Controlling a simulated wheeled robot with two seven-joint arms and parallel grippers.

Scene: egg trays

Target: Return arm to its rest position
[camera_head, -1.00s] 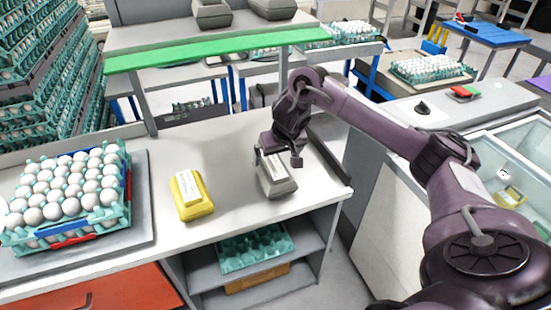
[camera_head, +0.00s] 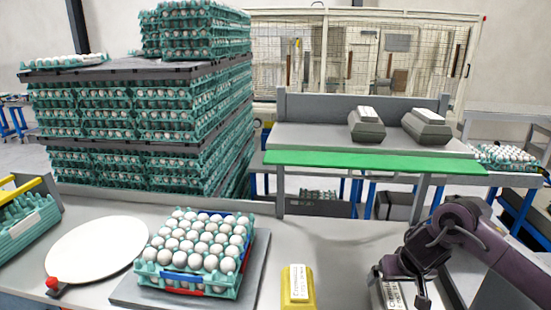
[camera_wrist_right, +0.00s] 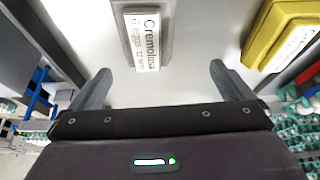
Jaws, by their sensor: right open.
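My right gripper (camera_head: 398,288) is at the lower right of the head view, at a grey egg carton (camera_head: 392,297) with a white label on the counter. The right wrist view shows the gripper's two fingers (camera_wrist_right: 159,75) spread wide with nothing between them. The grey carton (camera_wrist_right: 150,62) lies beyond the fingertips there, its label facing me. In the head view, the arm partly hides the carton. My left gripper is not in view.
A yellow carton (camera_head: 297,285) stands left of the grey one. Further left are a teal egg tray (camera_head: 228,283) full of white eggs and a round white plate (camera_head: 98,250). A green-edged shelf (camera_head: 370,163) spans behind, holding two dark cartons (camera_head: 367,124).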

